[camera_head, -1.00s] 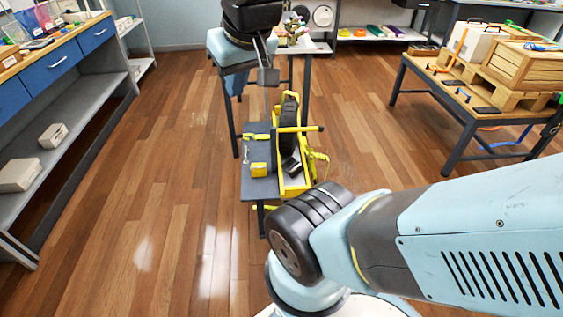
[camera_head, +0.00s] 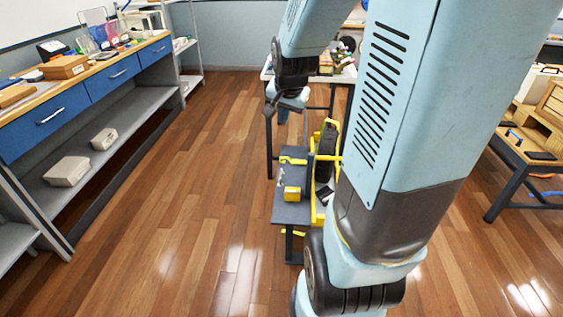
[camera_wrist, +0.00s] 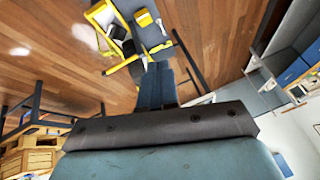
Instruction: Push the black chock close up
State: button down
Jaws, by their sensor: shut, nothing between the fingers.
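A dark upright wheel-like disc (camera_head: 326,145) stands in the same frame, just behind the block. My arm hides the frame's right side. In the wrist view the yellow frame (camera_wrist: 107,14) is at the top, with dark pieces (camera_wrist: 128,46) in it that I cannot tell apart. My gripper (camera_head: 285,110) is shut and empty, above and behind the table; its fingers (camera_wrist: 157,85) show in the wrist view, apart from the frame.
A yellow block (camera_head: 291,194) lies on the dark table, left of the frame. A blue-drawer workbench (camera_head: 85,100) runs along the left. A wooden-topped table (camera_head: 525,155) with crates is at right. The floor (camera_head: 185,190) between bench and dark table is clear.

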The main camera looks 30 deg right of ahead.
jog(key=w+d+f+m, duration=0.3)
jog(key=d+f+m, duration=0.45)
jog(key=f, duration=0.55)
jog(key=w+d+f+m, duration=0.3)
jog(key=d+f+m, duration=0.4)
jog(key=f, duration=0.5)
jog(key=s+d+f+m+t+h, duration=0.1)
jog(key=s+d+f+m, duration=0.15)
jog(key=f+m, duration=0.45)
jog(key=s+d+f+m+t+h, duration=0.1)
jog(key=s+d+f+m, duration=0.15)
jog(key=f+m, duration=0.4)
jog(key=s+d+f+m+h, duration=0.15)
jog(key=d+f+m, duration=0.3)
jog(key=f, duration=0.45)
jog(key=shift+y, duration=0.35)
jog(key=x, duration=0.9)
jog(key=shift+w+a+f, duration=0.15)
jog(key=shift+f, duration=0.3)
jog(key=w+d, duration=0.2)
jog(key=w, duration=0.1)
jog(key=shift+w, duration=0.2)
jog(key=shift+r, duration=0.1)
